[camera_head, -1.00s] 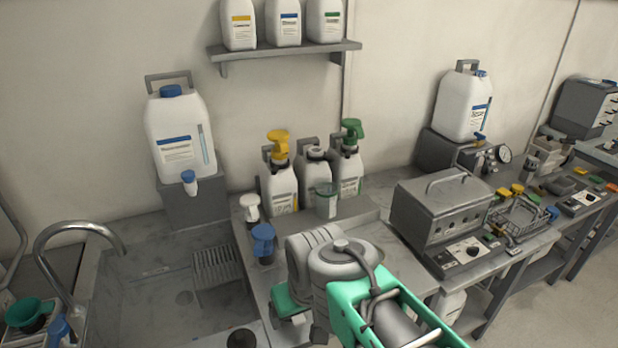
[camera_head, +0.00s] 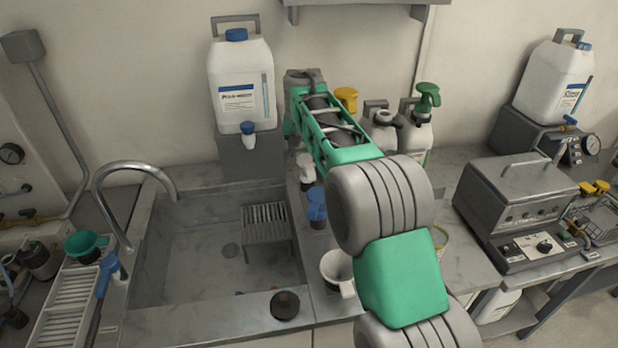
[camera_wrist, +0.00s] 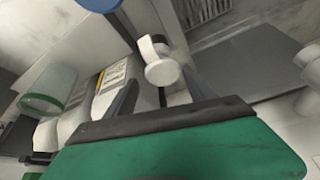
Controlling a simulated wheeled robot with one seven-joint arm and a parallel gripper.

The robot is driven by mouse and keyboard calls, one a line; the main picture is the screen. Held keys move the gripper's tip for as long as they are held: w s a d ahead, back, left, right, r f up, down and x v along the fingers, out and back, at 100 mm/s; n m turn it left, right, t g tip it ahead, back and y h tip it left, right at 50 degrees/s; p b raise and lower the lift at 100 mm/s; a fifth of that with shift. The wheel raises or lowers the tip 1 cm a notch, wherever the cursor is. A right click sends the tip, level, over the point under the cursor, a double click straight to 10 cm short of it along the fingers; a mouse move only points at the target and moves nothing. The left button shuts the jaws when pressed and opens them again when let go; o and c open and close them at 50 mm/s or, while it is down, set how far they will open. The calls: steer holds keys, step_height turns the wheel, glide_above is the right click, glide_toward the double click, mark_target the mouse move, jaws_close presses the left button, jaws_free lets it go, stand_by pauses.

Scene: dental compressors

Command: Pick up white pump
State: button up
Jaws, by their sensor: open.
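The white pump (camera_head: 306,169) stands on the counter between the sink and the spray bottles in the head view, just behind the blue pump (camera_head: 316,205). My arm partly covers that area, and my gripper cannot be made out there. In the wrist view my gripper (camera_wrist: 160,84) is open, its two dark fingers spread on either side of the white pump (camera_wrist: 160,66). The pump's round white head shows between and beyond the fingertips. I cannot tell whether a finger touches it.
A white spray bottle with a yellow label band (camera_wrist: 112,82) lies close to the left finger in the wrist view. A green-rimmed container (camera_wrist: 50,92) is further left. The sink basin (camera_head: 195,265) is left of the pump; a white mug (camera_head: 337,268) stands near the front edge.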

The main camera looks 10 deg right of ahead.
mark_target(307, 161)
steer(key=x, duration=0.5)
steer(key=shift+a+p, duration=0.25)
steer(key=shift+p, duration=0.05)
steer(key=p+x, duration=0.1)
steer(key=x, duration=0.4)
steer(key=shift+w+d, duration=0.15)
steer(key=shift+w, duration=0.1)
steer(key=c, duration=1.1)
